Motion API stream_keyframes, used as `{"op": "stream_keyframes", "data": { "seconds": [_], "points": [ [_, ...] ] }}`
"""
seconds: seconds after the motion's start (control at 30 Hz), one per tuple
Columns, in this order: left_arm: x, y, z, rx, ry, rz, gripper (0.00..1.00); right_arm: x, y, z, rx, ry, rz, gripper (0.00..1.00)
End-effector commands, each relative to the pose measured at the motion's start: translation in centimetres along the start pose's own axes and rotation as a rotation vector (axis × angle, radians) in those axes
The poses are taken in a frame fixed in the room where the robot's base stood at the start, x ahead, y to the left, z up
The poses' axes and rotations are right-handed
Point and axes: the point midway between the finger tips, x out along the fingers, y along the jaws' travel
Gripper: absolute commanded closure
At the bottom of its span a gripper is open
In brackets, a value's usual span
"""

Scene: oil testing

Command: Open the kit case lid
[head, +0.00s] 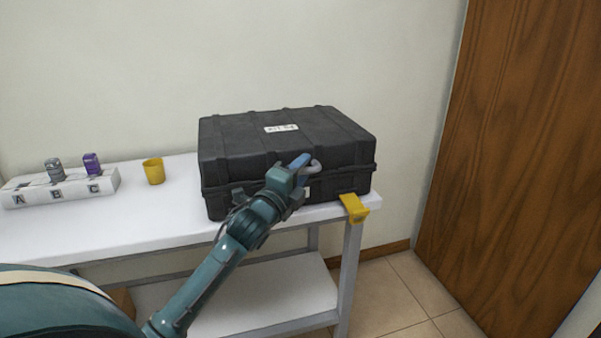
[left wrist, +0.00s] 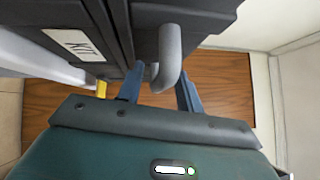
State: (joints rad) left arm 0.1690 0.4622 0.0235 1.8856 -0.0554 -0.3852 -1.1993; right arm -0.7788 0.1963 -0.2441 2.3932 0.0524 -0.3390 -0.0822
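The black kit case (head: 285,145) sits on the white table with its lid (head: 330,127) shut. A white label (head: 281,128) is on the lid. A grey curved handle (head: 316,167) sticks out from the front of the case. My left gripper (head: 299,163) is at this handle. In the left wrist view, the blue fingers of my left gripper (left wrist: 160,90) stand apart with the handle (left wrist: 169,55) reaching between them. A gap shows beside the left finger; whether the other finger touches the handle I cannot tell. My right gripper is not in view.
A white rack (head: 75,187) marked A, B and C holds a grey bottle (head: 55,170) and a purple bottle (head: 91,164). A yellow cup (head: 154,171) stands left of the case. A yellow piece (head: 354,208) is at the table's front right corner. A wooden door (head: 515,150) is at right.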

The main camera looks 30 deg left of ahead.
Motion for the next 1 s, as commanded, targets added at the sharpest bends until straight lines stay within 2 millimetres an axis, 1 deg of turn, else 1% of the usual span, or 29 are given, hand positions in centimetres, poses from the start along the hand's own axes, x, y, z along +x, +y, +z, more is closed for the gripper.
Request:
{"op": "stream_keyframes", "data": {
  "seconds": [0.17, 0.2, 0.63, 1.0],
  "points": [
    [-0.01, 0.02, -0.03, -0.001, 0.000, 0.000, 0.64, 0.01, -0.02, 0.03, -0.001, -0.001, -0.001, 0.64],
    [-0.01, 0.02, -0.02, -0.001, 0.000, 0.000, 0.66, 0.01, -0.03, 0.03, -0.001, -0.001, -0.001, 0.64],
    [-0.03, 0.03, -0.02, -0.001, 0.000, 0.000, 1.00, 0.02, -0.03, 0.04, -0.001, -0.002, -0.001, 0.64],
    [-0.04, 0.02, -0.02, -0.001, 0.000, 0.001, 1.00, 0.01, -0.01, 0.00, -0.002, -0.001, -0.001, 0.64]
  ]
}}
